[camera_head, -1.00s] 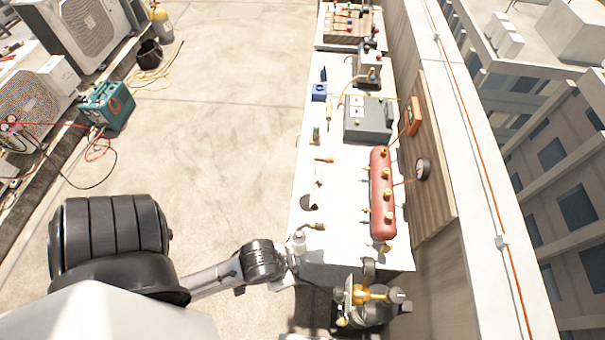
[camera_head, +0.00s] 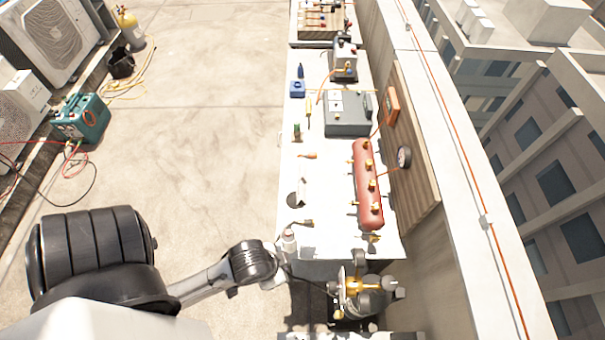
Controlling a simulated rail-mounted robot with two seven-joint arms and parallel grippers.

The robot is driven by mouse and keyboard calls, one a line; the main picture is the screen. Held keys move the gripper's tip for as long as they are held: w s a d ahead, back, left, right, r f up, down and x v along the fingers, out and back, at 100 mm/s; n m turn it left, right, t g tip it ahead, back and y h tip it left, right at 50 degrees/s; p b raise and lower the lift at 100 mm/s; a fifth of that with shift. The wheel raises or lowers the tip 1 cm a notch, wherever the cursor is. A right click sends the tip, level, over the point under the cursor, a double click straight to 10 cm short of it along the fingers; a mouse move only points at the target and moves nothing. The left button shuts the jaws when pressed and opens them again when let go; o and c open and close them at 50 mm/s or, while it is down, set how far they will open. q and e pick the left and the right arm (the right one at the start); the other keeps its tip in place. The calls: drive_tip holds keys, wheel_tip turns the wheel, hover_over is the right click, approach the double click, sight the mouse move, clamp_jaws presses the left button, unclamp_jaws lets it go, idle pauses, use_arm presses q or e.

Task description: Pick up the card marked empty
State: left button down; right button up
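No card with a readable "empty" mark shows in the head view. Two small white rectangles (camera_head: 336,105) lie on the grey case (camera_head: 347,127) on the white bench; any writing on them is too small to read. A pale, thin piece (camera_head: 301,187) lies near the bench's left edge, and I cannot tell what it is. My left arm comes in from the lower left and ends near the bench's front left corner. Its gripper fingers cannot be made out there. My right gripper is not in view.
The white bench (camera_head: 325,170) carries a red cylinder (camera_head: 368,190), a blue block (camera_head: 297,89) and several small tools. A brass-fitted pump (camera_head: 355,290) stands at its near end. A parapet runs along the right. The floor (camera_head: 200,130) left of the bench is clear.

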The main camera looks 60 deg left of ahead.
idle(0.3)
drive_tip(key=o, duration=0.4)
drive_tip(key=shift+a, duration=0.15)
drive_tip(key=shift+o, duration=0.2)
